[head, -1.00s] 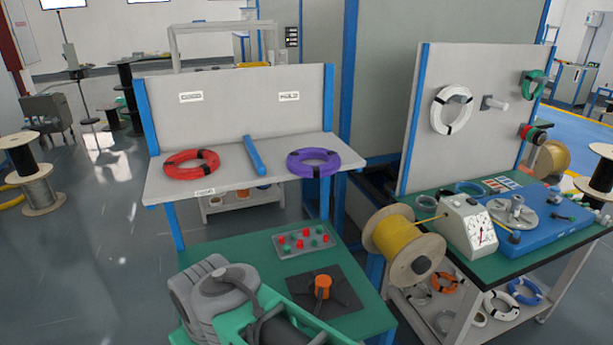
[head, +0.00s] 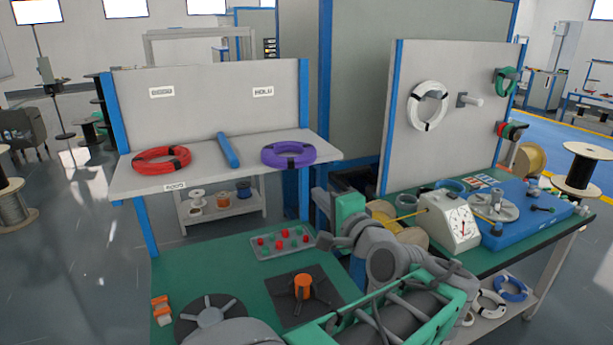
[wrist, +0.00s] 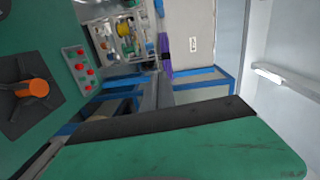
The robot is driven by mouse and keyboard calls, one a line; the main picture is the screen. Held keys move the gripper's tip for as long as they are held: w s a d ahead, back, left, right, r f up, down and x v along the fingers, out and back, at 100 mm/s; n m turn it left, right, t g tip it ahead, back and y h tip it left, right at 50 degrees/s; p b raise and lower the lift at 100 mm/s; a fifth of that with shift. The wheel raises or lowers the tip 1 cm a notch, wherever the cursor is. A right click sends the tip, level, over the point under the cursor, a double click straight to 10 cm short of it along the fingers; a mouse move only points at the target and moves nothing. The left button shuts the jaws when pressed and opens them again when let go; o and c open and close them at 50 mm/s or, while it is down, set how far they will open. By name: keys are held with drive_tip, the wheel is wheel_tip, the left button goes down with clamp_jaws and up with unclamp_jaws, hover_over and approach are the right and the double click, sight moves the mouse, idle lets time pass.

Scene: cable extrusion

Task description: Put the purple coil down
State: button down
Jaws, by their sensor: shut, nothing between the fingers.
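The purple coil (head: 289,153) lies flat on the right part of the grey shelf (head: 205,179), under the sign that reads HOLD. Its purple edge also shows in the wrist view (wrist: 165,56), side-on against the shelf. My gripper (head: 347,211) is right of the coil and lower, apart from it, beside the shelf's right post. It is shut and empty. Its fingertips are hard to make out in the head view. A large green part with a dark edge fills the bottom of the wrist view.
A red coil (head: 162,159) lies on the shelf's left part. A blue divider bar (head: 228,150) separates the two. Below is a green table with a button panel (head: 281,242) and an orange-hubbed stand (head: 303,287). At right stands a bench with a white dial gauge (head: 450,222).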

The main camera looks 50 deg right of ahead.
drive_tip(key=s+h, duration=0.1)
drive_tip(key=s, duration=0.1)
drive_tip(key=m+p, duration=0.1)
drive_tip(key=p, duration=0.2)
approach(301, 163)
drive_tip(key=x, duration=0.6)
drive_tip(key=shift+w+d, duration=0.25)
drive_tip(key=shift+w, duration=0.05)
drive_tip(key=x, duration=0.8)
drive_tip(key=shift+p, duration=0.4)
drive_tip(key=shift+a, duration=0.15)
